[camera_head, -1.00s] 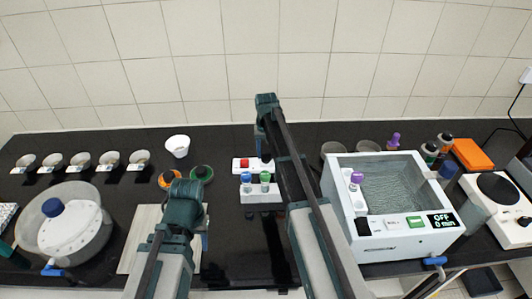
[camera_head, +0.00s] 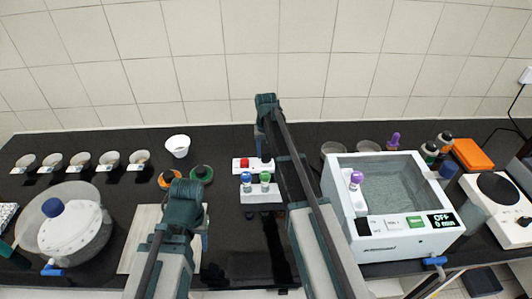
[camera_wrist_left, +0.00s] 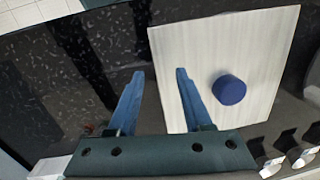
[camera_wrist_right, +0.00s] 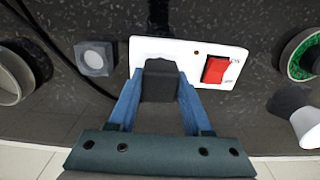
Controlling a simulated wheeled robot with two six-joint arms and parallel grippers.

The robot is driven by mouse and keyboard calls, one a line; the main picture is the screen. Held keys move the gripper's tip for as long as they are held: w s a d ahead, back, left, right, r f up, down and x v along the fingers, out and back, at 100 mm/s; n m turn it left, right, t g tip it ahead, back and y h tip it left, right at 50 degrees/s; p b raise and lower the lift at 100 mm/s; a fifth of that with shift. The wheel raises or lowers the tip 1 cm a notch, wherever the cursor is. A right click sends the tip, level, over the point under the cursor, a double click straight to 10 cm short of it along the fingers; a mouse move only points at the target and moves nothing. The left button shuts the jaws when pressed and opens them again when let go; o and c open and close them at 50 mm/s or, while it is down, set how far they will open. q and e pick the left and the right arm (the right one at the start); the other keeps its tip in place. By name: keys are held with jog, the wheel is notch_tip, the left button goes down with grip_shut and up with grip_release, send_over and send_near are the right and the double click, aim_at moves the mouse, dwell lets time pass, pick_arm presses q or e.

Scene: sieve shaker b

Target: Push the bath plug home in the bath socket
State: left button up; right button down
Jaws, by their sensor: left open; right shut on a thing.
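The bath plug (camera_wrist_right: 160,80) is a dark grey block between the fingers of my right gripper (camera_wrist_right: 158,95), which is shut on it. It stands over the left part of a white socket panel (camera_wrist_right: 205,50) with a red switch in the right wrist view. The plug hides the outlet beneath it, so I cannot tell how deep it sits. In the head view the panel (camera_head: 252,168) lies left of my right arm. My left gripper (camera_wrist_left: 155,75) is open and empty above a pale board (camera_wrist_left: 255,45), beside a blue cylinder (camera_wrist_left: 229,89).
A small grey block (camera_wrist_right: 95,58) and a black cable lie beside the panel. A white block (camera_head: 262,197) with blue and green tops stands in front of it. The water bath (camera_head: 405,245) is on the right. A round pot (camera_head: 68,240) stands at the left.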

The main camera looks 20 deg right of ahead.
aim_at(266, 151)
pick_arm(q)
jog(key=shift+f+b, duration=0.45)
pick_arm(e)
jog(key=shift+f, duration=0.45)
jog(key=shift+c, duration=1.3)
grip_release()
pick_arm(q)
jog(key=shift+r, duration=0.15)
pick_arm(e)
jog(key=shift+r, duration=0.2)
pick_arm(q)
notch_tip(266, 151, up, 14)
jog(key=p, duration=1.3)
jog(key=shift+f+p, duration=0.25)
jog(key=shift+p, duration=0.15)
pick_arm(e)
notch_tip(266, 151, up, 14)
jog(key=shift+f, duration=0.25)
pick_arm(q)
jog(key=shift+s, duration=0.1)
pick_arm(e)
jog(key=shift+f, duration=0.1)
